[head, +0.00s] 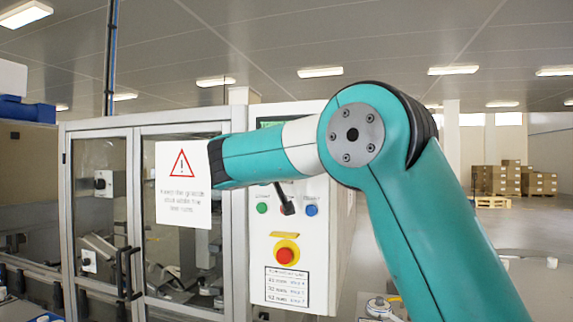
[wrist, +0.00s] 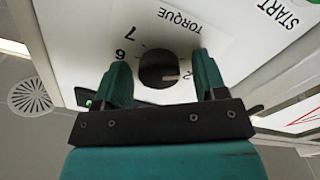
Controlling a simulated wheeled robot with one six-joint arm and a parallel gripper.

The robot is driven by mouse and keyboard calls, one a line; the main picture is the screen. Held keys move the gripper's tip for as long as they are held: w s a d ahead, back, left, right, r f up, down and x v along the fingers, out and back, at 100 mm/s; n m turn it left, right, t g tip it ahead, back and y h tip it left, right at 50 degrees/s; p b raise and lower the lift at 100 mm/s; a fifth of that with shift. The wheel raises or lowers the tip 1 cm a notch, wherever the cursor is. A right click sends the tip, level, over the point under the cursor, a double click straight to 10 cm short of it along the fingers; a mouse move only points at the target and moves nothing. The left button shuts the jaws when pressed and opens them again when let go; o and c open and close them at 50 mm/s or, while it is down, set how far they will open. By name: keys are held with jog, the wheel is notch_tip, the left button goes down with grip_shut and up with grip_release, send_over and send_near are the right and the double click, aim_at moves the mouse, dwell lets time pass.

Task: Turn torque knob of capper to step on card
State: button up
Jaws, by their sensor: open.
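The black round torque knob (wrist: 158,70) sits on the capper's white panel, under the word TORQUE, in the inverted wrist view. A pale mark shows on its right side; the digits 7 and 6 are readable to its left. My gripper (wrist: 160,62) is open, with one finger on each side of the knob; I cannot tell whether either touches it. In the head view my arm hides the knob. The card (head: 287,287) is on the capper's panel (head: 325,255), below the red emergency stop (head: 286,252). It has several rows of print, too small to read surely.
A green button (head: 262,208) and a blue button (head: 312,210) are on the panel, with a dark shape between them. A warning sign (head: 183,185) hangs on the glazed doors to the left. Stacked boxes (head: 515,180) stand far behind at the right.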

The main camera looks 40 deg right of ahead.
jog(key=shift+c, duration=0.4)
jog(key=c, duration=0.8)
jog(key=shift+c, duration=0.2)
